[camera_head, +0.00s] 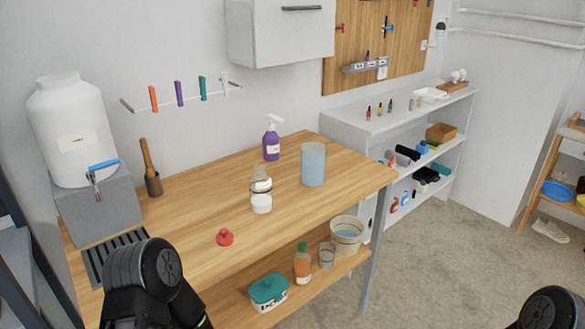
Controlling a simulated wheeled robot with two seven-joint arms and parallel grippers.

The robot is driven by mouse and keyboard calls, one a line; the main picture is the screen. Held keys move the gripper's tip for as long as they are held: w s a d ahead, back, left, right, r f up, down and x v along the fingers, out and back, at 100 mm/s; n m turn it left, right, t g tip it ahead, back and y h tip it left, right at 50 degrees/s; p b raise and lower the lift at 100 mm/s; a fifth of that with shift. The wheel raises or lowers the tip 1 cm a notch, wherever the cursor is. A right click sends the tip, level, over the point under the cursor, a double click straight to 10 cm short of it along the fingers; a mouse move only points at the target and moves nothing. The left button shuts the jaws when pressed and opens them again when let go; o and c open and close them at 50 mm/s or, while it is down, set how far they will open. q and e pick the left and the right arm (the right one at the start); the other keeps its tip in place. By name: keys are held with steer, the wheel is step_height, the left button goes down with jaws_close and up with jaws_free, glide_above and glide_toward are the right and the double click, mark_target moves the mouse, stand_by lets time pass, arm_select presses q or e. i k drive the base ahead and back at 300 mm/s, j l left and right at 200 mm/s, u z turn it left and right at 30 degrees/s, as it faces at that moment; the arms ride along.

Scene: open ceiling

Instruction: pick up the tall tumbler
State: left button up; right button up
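A tall, light-blue translucent cylinder (313,165), which looks like the tall tumbler, stands upright on the wooden workbench (210,205) near its right end. A shorter clear glass (326,255) stands on the shelf below. No gripper touches the blue cylinder. A black rounded part of my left arm shows at the lower left, over the bench's front left corner, and a part of my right arm shows at the lower right corner. The fingers of both grippers are out of view.
Left of the cylinder stand a clear jar with white contents (261,194) and a purple spray bottle (271,142). A red knobbed item (225,237) lies nearer the front. A white dispenser (72,130) stands at the left. The floor at right is mostly clear.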

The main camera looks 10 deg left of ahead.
mark_target(313, 155)
steer(key=i+l+u, duration=0.1)
steer(key=u, duration=0.35)
steer(key=i+l+u, duration=0.1)
steer(key=u, duration=0.35)
steer(key=l+u, duration=0.25)
steer(key=u, duration=0.2)
steer(key=i+l+u, duration=0.15)
steer(key=l+u, duration=0.35)
steer(key=l, duration=1)
steer(key=k+l+u, duration=0.1)
steer(key=l+u, duration=0.35)
steer(key=l, duration=1.05)
steer(key=k+l, duration=0.1)
steer(key=l, duration=1.15)
steer(key=k+l, duration=0.15)
steer(key=l, duration=0.45)
